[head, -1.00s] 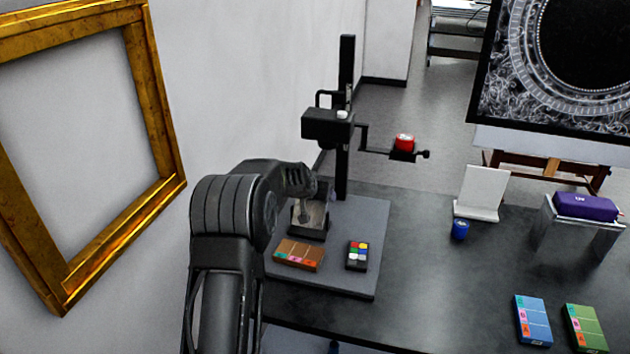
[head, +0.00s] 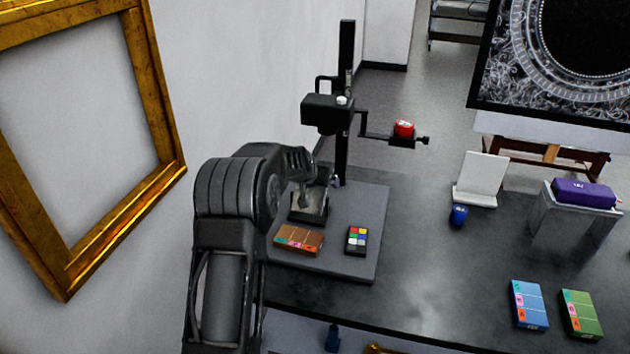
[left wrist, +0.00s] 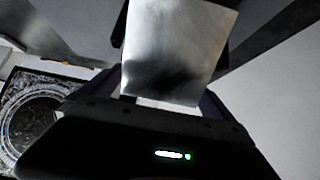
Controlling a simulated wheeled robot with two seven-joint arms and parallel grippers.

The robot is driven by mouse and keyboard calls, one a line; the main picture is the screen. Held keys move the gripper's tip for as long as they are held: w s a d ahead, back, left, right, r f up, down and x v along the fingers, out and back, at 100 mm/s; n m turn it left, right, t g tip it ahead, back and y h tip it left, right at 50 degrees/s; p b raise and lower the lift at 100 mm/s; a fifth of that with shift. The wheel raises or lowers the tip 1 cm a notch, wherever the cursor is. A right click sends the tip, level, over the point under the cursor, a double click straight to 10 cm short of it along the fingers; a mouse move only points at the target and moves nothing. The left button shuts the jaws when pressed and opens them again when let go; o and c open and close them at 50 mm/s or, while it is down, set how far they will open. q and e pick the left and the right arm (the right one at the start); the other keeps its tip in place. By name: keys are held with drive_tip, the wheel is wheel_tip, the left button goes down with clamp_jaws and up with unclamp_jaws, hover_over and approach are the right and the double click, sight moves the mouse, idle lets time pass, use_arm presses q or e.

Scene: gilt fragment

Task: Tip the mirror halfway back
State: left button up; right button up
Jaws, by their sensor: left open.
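The mirror (head: 312,207) is a small grey reflective plate in a dark holder on the grey stand base (head: 345,262). It looks tilted, but its exact angle is hard to tell. My left gripper (head: 316,178) is just above and behind the mirror at the foot of the stand post; its fingers are mostly hidden by my own wrist. In the left wrist view the mirror plate (left wrist: 172,45) fills the upper middle, in front of the dark gripper body. The gripper is open, and I cannot tell whether it touches the plate. My right gripper is out of view.
The black post (head: 346,100) carries a side arm with a red object (head: 403,129). A brown box (head: 298,239) and a colour palette (head: 356,240) lie on the base. A gold frame (head: 165,120) hangs at left. The table's middle (head: 430,270) is clear.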

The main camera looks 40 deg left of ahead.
sight(309, 194)
use_arm(q)
drive_tip(key=shift+s+r, duration=0.1)
drive_tip(key=b+v, duration=0.1)
drive_tip(key=v, duration=0.6)
drive_tip(key=shift+s+d+r, duration=0.1)
drive_tip(key=shift+d+r, duration=0.05)
drive_tip(key=shift+s, duration=0.1)
